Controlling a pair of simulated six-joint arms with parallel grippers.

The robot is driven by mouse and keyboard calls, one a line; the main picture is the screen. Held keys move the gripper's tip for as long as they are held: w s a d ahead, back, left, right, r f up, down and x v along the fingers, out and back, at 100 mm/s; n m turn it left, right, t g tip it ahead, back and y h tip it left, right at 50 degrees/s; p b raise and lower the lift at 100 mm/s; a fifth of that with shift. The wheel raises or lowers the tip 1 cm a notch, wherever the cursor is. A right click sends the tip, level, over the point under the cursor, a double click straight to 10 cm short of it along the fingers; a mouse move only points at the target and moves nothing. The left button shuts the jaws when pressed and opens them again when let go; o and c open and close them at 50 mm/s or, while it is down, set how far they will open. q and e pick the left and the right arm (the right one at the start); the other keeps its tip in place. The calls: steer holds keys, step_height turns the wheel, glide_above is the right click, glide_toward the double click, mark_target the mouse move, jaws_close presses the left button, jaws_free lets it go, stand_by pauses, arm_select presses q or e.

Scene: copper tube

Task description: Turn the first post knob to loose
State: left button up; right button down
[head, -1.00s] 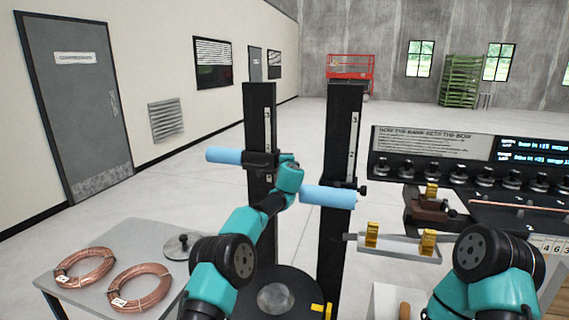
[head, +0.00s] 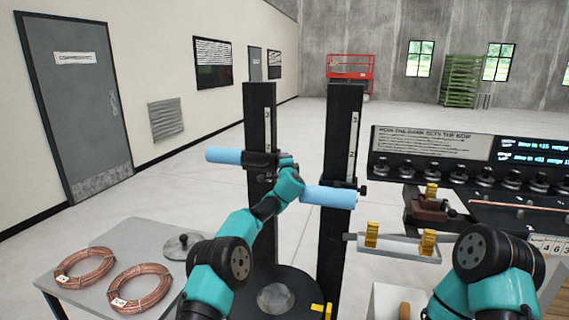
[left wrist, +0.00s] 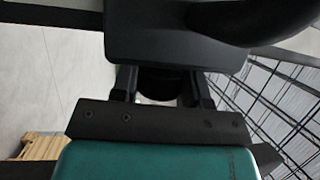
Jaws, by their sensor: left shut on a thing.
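The left black post (head: 261,110) carries a dark clamp block (head: 258,162) with a light blue roller (head: 223,155) sticking out to the left. My left gripper (head: 286,163) is at the right side of this clamp. The left wrist view shows its two fingers (left wrist: 160,90) shut on a dark round knob (left wrist: 157,80), which lies between them under a dark block. In the head view the knob is mostly hidden by the gripper, and its marking cannot be read. My right gripper is out of view; only part of my right arm shows.
A second black post (head: 343,120) with a blue roller (head: 328,196) stands close to the right. A grey table (head: 95,300) holds copper coils (head: 140,287) at lower left. A control panel (head: 440,150) with several knobs is at right. A round dark plate (head: 300,285) lies below.

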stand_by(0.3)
arm_select(q)
steer(key=o, duration=0.9)
steer(key=shift+o, duration=0.2)
steer(key=shift+s, duration=0.15)
steer(key=v, duration=1.7)
steer(key=shift+f, duration=0.3)
